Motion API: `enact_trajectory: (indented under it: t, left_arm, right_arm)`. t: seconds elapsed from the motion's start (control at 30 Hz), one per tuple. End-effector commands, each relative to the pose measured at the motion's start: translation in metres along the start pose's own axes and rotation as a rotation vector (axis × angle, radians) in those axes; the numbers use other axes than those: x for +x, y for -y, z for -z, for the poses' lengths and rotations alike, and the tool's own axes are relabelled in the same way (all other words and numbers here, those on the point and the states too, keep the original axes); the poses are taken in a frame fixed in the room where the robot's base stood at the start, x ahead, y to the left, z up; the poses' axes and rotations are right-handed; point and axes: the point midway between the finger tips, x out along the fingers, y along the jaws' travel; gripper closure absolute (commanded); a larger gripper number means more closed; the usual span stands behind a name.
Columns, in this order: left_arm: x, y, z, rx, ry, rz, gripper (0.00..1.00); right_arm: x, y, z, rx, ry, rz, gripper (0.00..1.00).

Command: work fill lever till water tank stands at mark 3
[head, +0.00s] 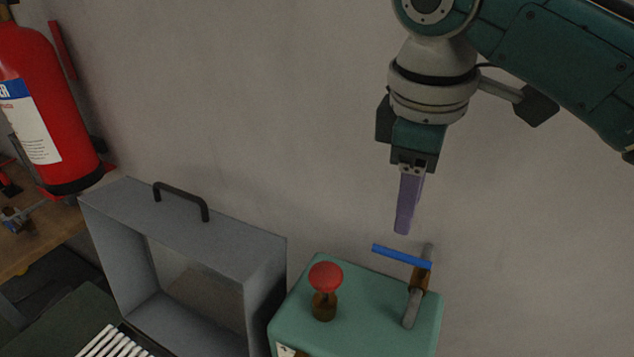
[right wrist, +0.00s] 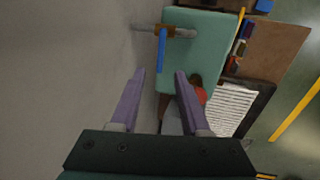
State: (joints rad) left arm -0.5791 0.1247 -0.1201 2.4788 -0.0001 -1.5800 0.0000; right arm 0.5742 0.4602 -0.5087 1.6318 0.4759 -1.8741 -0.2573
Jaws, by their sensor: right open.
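A lever with a blue handle bar (head: 402,256) stands on top of a green box (head: 365,300). The bar is joined to a brown piece on a grey shaft. My right gripper (head: 402,232) hangs above the bar, pointing down, with its purple fingers apart and empty. In the right wrist view the blue bar (right wrist: 162,50) appears ahead of and between the two fingertips (right wrist: 159,74), not touching them as far as I can tell. No water level or mark 3 can be read; only a sliver of a pale label (head: 286,351) shows on the box front. My left gripper is not in view.
A red mushroom knob (head: 325,277) stands on the green box, left of the lever. A grey open-fronted housing (head: 180,225) with a black handle is to the left. A fire extinguisher (head: 40,110) is at the far left. A plain wall (head: 270,110) rises behind.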

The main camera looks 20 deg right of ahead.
Motion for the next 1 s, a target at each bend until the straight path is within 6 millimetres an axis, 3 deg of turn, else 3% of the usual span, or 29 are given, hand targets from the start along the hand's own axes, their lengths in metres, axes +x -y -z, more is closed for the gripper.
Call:
enact_trajectory:
  t: [0.3,0.5,0.87,1.0]
  left_arm:
    - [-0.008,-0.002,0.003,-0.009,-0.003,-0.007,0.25]
    - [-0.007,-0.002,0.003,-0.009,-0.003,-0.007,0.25]
    - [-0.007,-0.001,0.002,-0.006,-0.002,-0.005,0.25]
    - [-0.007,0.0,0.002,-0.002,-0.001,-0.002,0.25]
  right_arm:
    - [0.058,0.002,-0.001,0.002,0.004,0.003,0.54]
    - [0.083,0.001,-0.001,0.001,0.001,0.0,0.54]
    - [0.09,0.001,0.0,-0.001,-0.002,-0.001,0.54]
    - [0.09,0.001,0.0,0.0,-0.002,-0.001,0.66]
